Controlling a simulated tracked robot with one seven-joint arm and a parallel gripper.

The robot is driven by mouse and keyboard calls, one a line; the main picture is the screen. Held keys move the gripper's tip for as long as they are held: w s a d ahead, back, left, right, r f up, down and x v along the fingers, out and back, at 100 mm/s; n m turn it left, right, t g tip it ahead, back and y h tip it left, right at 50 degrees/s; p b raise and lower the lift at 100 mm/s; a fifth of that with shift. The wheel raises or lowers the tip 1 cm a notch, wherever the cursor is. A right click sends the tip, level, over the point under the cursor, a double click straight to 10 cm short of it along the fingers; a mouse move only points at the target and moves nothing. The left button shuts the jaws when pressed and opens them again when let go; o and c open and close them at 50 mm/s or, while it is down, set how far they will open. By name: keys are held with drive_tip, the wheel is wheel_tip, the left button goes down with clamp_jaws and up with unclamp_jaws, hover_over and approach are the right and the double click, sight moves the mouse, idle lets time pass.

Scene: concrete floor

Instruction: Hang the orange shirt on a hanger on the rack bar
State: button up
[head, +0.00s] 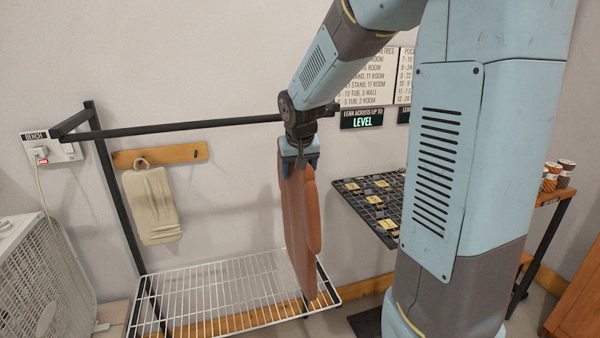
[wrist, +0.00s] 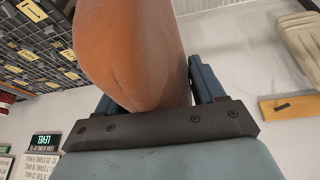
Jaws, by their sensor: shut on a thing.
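The orange shirt (head: 297,230) hangs down from my gripper (head: 299,158) in the head view, in front of the rack. My gripper is shut on the top of the shirt, and the shirt also fills the middle of the wrist view (wrist: 135,50) between the two fingers. The dark rack bar (head: 190,127) runs from the left post toward my wrist, which hides part of it. The shirt's top edge is below the bar's height in the picture. No hanger can be made out; the gripper hides the shirt's top.
A white wire shelf (head: 215,290) sits low on the rack, behind the shirt's lower end. A black grid table (head: 375,205) with small cards stands right.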

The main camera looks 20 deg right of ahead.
drive_tip(key=shift+w+f, duration=0.35)
drive_tip(key=shift+w, duration=0.35)
drive_tip(key=shift+w+f, duration=0.4)
drive_tip(key=shift+w, duration=0.3)
drive_tip(key=shift+w+f, duration=0.35)
drive_tip(key=shift+w, duration=0.35)
